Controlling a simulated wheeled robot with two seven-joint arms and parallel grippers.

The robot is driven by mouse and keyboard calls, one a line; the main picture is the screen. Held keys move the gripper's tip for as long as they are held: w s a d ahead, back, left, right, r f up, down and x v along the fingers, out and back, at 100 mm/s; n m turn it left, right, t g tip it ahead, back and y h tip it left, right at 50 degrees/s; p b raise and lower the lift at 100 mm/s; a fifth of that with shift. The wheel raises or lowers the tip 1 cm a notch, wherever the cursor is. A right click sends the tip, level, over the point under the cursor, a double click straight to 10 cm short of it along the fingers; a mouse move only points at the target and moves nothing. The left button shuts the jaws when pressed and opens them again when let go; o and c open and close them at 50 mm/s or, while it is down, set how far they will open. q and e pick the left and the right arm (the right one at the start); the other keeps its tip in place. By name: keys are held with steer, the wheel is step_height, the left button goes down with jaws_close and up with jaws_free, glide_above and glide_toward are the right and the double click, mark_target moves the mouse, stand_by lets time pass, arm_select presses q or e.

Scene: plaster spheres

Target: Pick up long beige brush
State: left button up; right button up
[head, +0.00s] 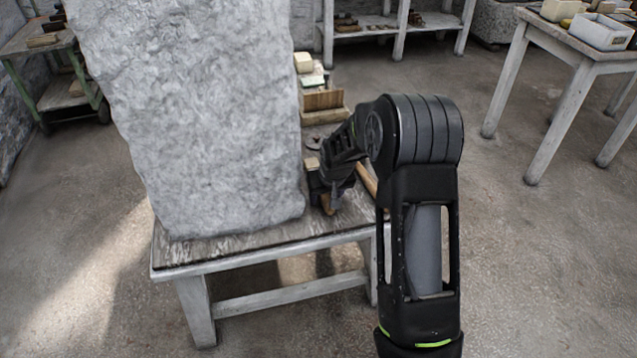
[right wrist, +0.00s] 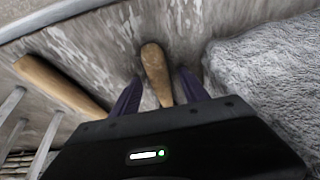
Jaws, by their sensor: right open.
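A wooden handle (right wrist: 155,70) lies on the table in the right wrist view, between the open fingers of my right gripper (right wrist: 160,77). It looks like part of a brush; its far end is hidden behind the gripper body. The same handle shows in the head view (head: 327,204) just below my right gripper (head: 326,188), near the stone block. I cannot tell whether the fingers touch it. A second, longer tan handle (right wrist: 60,84) lies to the left in the right wrist view. No bristles show clearly. My left gripper is not in view.
A large rough stone block (head: 200,110) stands on the wooden table (head: 255,246), close beside my right gripper. Small boxes (head: 322,98) sit at the table's back. Another table (head: 560,40) stands at the right, with open floor between.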

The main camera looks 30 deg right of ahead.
stand_by(0.5)
jaws_close()
stand_by(0.3)
